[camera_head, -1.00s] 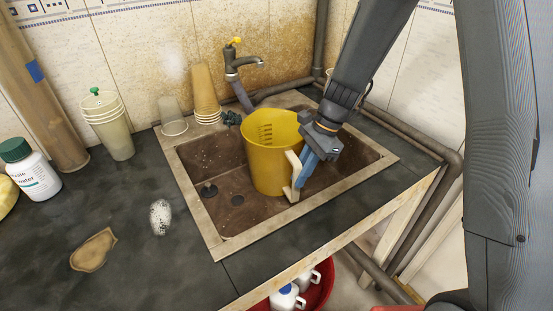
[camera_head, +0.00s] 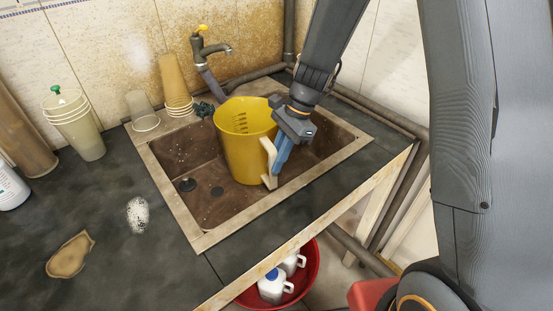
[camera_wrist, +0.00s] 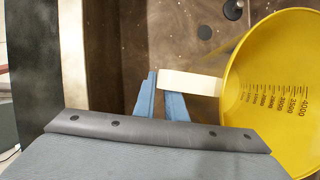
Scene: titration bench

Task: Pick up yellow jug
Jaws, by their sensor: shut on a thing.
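The yellow jug (camera_head: 243,150) is upright at the sink (camera_head: 178,212), with graduation marks inside and a cream handle (camera_head: 268,162) on its right side. Its base appears within the sink basin; I cannot tell whether it touches the bottom. My gripper (camera_head: 281,160) is shut on the handle, its blue fingers pointing down. In the wrist view, the jug (camera_wrist: 285,80) fills the right side. The blue fingers of my gripper (camera_wrist: 162,98) are at the outer end of the cream handle (camera_wrist: 192,82).
A tap (camera_head: 208,50) stands behind the sink. Stacked cups (camera_head: 174,85) and a clear cup (camera_head: 142,110) are at the back left. More stacked cups (camera_head: 74,125) stand further left. A red basin (camera_head: 312,268) with white jugs is below the counter.

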